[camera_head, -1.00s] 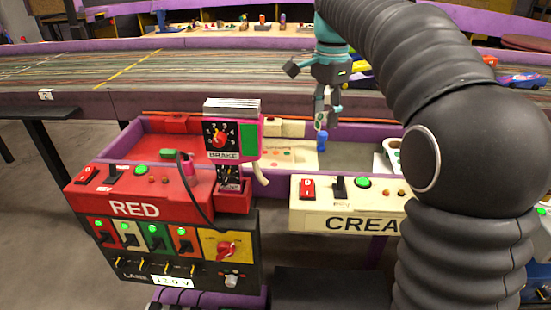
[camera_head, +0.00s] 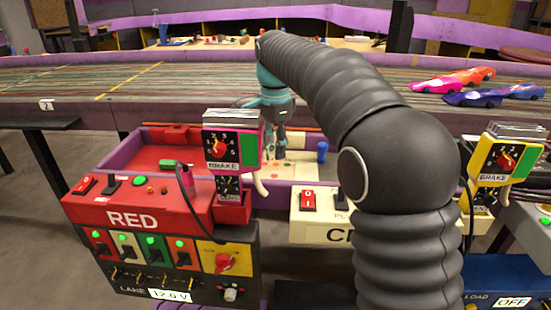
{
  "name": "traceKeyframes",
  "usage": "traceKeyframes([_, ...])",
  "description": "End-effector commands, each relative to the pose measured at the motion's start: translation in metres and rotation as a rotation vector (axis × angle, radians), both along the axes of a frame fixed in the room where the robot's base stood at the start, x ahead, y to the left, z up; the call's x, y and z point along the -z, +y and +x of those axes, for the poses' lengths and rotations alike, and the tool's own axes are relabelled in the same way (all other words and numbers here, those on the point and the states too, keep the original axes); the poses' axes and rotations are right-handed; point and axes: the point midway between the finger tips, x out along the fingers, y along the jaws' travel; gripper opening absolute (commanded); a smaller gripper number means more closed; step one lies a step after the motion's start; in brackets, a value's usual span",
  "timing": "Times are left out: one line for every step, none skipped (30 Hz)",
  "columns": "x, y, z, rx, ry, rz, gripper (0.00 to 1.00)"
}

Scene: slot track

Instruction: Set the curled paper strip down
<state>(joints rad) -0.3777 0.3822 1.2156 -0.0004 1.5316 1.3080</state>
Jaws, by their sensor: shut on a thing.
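My gripper (camera_head: 277,152) hangs pointing down over the cream-coloured bay behind the consoles, just right of the red brake controller. It is shut, and its fingertips are small and partly dark against the bay. The curled paper strip is too small to make out clearly between the fingers. The bay's floor (camera_head: 308,172) lies below and around the fingertips. I cannot tell whether anything held touches it.
A blue cylinder (camera_head: 322,151) stands just right of my gripper. The red brake controller (camera_head: 232,145) rises close on the left, above the red console (camera_head: 140,215). A cream console (camera_head: 310,230) is in front. Several cars (camera_head: 460,85) are on the track at right.

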Motion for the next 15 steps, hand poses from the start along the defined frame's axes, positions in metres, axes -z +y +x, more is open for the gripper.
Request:
traceKeyframes([0.006,0.0,0.0,0.0,0.002,0.0,0.31])
traceKeyframes([0.01,0.0,-0.001,0.0,0.003,-0.001,0.31])
traceKeyframes([0.016,0.0,-0.001,0.0,0.003,-0.001,0.31])
traceKeyframes([0.021,-0.001,-0.001,0.0,0.003,-0.001,0.31])
traceKeyframes([0.025,-0.001,-0.001,0.0,0.003,-0.001,0.31])
traceKeyframes([0.03,-0.001,-0.001,0.0,0.003,-0.001,0.31])
traceKeyframes([0.034,-0.001,-0.001,0.0,0.003,-0.001,0.31])
traceKeyframes([0.036,-0.001,-0.001,0.0,0.002,0.0,0.31])
traceKeyframes([0.037,-0.001,-0.001,0.0,0.001,-0.001,0.31])
traceKeyframes([0.037,-0.001,-0.001,0.0,0.001,-0.001,0.31])
traceKeyframes([0.037,-0.001,-0.001,0.0,0.001,-0.001,0.31])
traceKeyframes([0.037,-0.001,0.0,0.0,0.001,-0.001,0.31])
traceKeyframes([0.036,-0.001,0.0,0.0,0.001,-0.001,0.31])
traceKeyframes([0.036,-0.001,0.0,0.0,0.001,-0.001,0.31])
traceKeyframes([0.036,-0.001,-0.001,0.0,0.001,-0.001,0.31])
